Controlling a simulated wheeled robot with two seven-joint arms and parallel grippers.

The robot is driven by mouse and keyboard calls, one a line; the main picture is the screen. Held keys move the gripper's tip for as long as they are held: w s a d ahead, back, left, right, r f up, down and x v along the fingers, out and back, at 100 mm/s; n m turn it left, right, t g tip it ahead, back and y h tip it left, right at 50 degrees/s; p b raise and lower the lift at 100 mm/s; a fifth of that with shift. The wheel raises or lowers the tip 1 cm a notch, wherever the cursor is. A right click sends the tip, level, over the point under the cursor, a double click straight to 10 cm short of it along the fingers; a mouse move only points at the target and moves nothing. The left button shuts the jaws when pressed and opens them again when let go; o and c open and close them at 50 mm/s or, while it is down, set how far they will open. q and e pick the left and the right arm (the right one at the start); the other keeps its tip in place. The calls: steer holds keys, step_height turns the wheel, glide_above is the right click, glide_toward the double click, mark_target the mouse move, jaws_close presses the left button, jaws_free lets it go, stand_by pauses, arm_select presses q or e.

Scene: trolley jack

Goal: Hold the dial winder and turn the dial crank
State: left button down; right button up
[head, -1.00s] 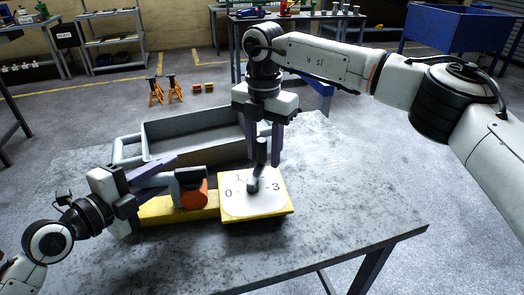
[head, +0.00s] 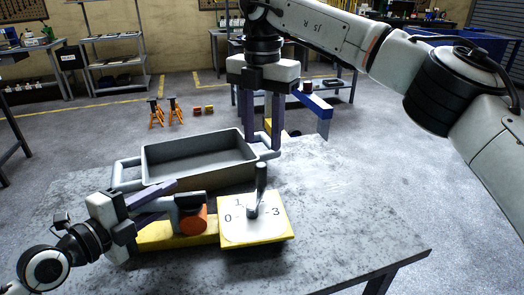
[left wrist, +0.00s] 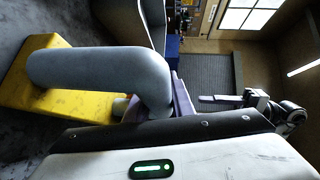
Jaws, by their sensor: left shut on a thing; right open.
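The dial winder is a yellow base (head: 175,236) on the table, with a white dial plate (head: 262,228) marked 0, 1 and 3 and an orange-ended part (head: 193,220). The dark dial crank (head: 261,188) stands up from the plate, its foot near the plate's middle. My left gripper (head: 176,200) is shut on the winder's grey handle (left wrist: 95,75), which arches over the yellow base in the left wrist view. My right gripper (head: 263,142) is open and empty, above and behind the crank, apart from it. The 2 mark is not readable.
A grey tray (head: 200,178) with side handles lies on the table (head: 350,215) behind the winder. The table's right side is clear. Orange jack stands (head: 156,113) are on the floor behind, and a blue and yellow thing (head: 313,106) is beyond the table.

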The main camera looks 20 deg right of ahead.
arm_select(q)
steer(key=shift+d, duration=0.1)
arm_select(e)
steer(key=shift+r, duration=0.45)
arm_select(q)
steer(key=c, duration=1.5)
jaws_free()
steer(key=shift+o, duration=0.2)
